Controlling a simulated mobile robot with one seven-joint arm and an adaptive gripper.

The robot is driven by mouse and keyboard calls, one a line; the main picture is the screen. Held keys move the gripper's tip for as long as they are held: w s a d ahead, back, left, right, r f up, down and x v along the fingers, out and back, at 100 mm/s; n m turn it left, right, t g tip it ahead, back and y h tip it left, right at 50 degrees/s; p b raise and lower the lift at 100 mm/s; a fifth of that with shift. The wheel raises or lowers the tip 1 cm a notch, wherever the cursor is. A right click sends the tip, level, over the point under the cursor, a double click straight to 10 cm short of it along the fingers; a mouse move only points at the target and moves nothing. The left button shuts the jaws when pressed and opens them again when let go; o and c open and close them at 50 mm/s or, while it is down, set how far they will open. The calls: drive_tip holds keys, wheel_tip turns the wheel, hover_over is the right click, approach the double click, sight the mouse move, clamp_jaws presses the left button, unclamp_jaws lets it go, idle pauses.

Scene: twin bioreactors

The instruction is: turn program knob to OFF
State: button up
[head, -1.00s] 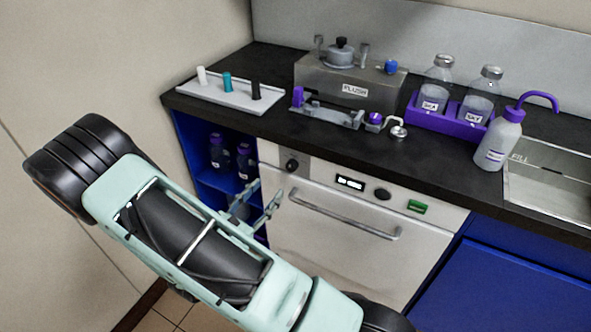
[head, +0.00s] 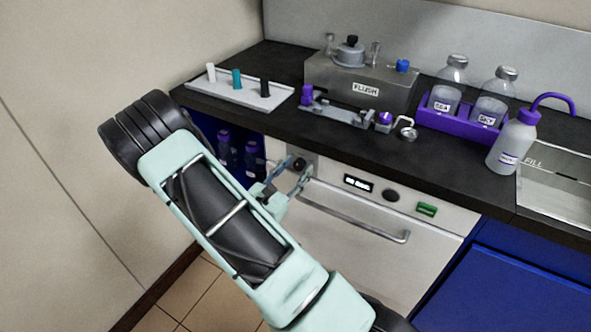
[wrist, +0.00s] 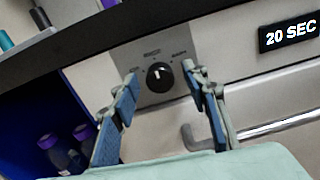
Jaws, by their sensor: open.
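The black knob (wrist: 160,77) sits on a grey plate at the left end of the machine's front panel, with small labels around it that I cannot read surely. It carries a small light mark near its centre. In the head view the same knob (head: 299,164) shows partly behind my fingers. My gripper (head: 288,174) is open in front of the panel. In the wrist view its two blue-padded fingers (wrist: 160,70) stand left and right of the knob, with a gap on both sides. I cannot tell how far the tips are from the panel.
A lit display (wrist: 289,32) reads "20 SEC". Right of it are a second black knob (head: 391,195) and a green switch (head: 427,209). A door handle (head: 352,215) runs below. The dark counter edge (head: 340,150) overhangs above; purple-capped bottles (head: 254,158) stand in the open shelf at left.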

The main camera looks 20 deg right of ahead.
drive_tip(key=shift+c, duration=0.4)
clamp_jaws()
drive_tip(key=n+p, duration=0.2)
drive_tip(key=n, duration=0.1)
drive_tip(key=shift+r+p, duration=0.15)
drive_tip(key=shift+p, duration=0.15)
drive_tip(key=n+p, duration=0.2)
drive_tip(key=n, duration=0.1)
drive_tip(key=shift+n+p, duration=0.3)
drive_tip(key=n+p, duration=0.2)
drive_tip(key=n, duration=0.3)
drive_tip(key=shift+p, duration=0.4)
drive_tip(key=shift+f+n, duration=0.2)
drive_tip(key=shift+n, duration=0.1)
